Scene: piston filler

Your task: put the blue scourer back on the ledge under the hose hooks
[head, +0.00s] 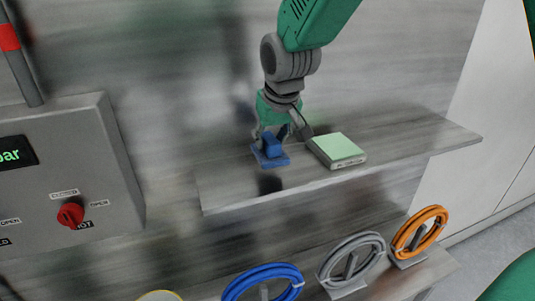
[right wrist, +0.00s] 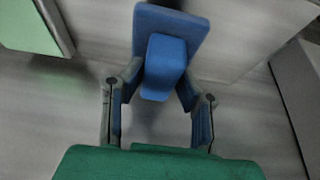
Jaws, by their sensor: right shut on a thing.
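The blue scourer (head: 270,155) is a flat blue pad with a raised block handle. My right gripper (head: 274,122) is shut on that handle, pointing down over the upper ledge (head: 400,152). The right wrist view shows the scourer (right wrist: 168,45) with its handle between the fingertips (right wrist: 158,88). A dark reflection lies below the scourer in the head view; I cannot tell whether the pad touches the ledge. Blue (head: 262,275), grey (head: 350,250) and orange (head: 422,230) hose coils hang at holders below this ledge. My left gripper is not in view.
A pale-green-topped block (head: 338,150) sits on the upper ledge just right of my right gripper. A grey control box (head: 75,160) with a red knob (head: 70,214) stands at the left. The ledge's right part is clear.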

